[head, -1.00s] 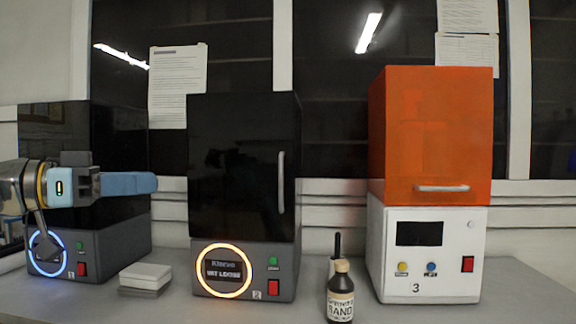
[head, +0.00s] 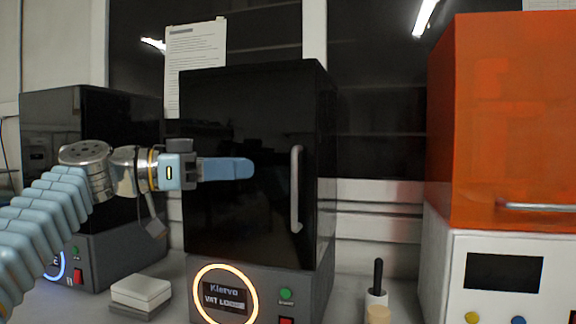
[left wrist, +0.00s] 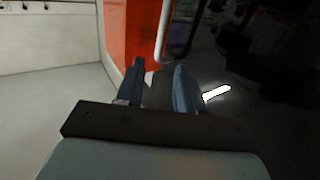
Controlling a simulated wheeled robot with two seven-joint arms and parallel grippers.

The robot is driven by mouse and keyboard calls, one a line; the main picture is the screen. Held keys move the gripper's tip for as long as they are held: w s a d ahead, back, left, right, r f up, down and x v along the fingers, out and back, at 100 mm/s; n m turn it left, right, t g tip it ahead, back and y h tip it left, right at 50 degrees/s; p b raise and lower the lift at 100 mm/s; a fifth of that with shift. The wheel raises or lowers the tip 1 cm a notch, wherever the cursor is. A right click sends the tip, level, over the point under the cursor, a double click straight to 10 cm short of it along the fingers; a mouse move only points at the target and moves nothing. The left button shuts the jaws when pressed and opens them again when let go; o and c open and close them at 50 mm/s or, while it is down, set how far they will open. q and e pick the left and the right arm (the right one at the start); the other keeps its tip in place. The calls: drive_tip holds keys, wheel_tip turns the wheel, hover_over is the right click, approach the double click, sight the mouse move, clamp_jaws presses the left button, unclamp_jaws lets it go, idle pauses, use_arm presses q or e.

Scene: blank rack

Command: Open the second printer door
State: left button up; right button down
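The second printer is the middle black machine, with a glossy dark door (head: 225,200) that looks closed and a vertical grey handle (head: 297,188) on the door's right side. In the left wrist view the handle (left wrist: 167,32) hangs just beyond the fingertips, roughly in line with the gap between them. My left gripper (head: 245,168) is in front of the door, to the left of the handle, with its blue fingers pointing right. In the left wrist view its fingers (left wrist: 159,70) are apart with nothing between them. My right gripper is not in view.
The first black printer (head: 120,190) stands at the left, behind my left arm. An orange-topped white printer (head: 500,120) stands at the right. A white box stack (head: 141,290) and a small holder with a black-handled tool (head: 378,277) are on the bench.

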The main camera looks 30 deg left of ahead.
sight(285, 166)
use_arm(q)
drive_tip(key=p+x, duration=0.1)
drive_tip(key=x, duration=0.7)
drive_tip(key=shift+w+d, duration=0.2)
drive_tip(key=shift+d, duration=0.1)
drive_tip(key=shift+c, duration=0.4)
clamp_jaws()
